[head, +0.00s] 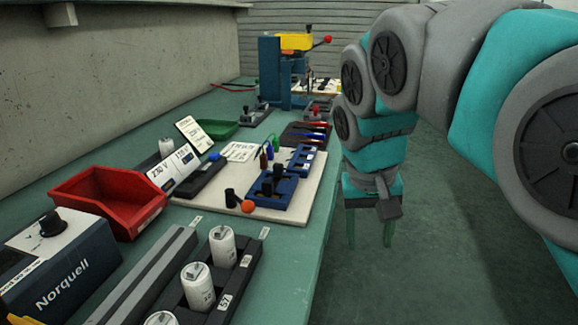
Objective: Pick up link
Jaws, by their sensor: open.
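I cannot tell for certain which part is the link. A small dark part with an orange ball (247,206) lies at the front of the white board (217,194). A blue fixture (270,193) with black blocks stands on the board, with a smaller blue fixture (302,157) behind it. Small upright pieces, green, blue and brown (269,151), stand behind the fixtures. My gripper (369,230) hangs to the right of the bench edge, fingers pointing down, open, with nothing visible between them. It touches none of these parts.
A red bin (105,196), a Norquell box (62,262) and a black rack with white cylinders (232,277) fill the near bench. A blue and yellow press (271,75) stands at the back. A green tray (212,130) is behind the board. Open floor lies right of the bench.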

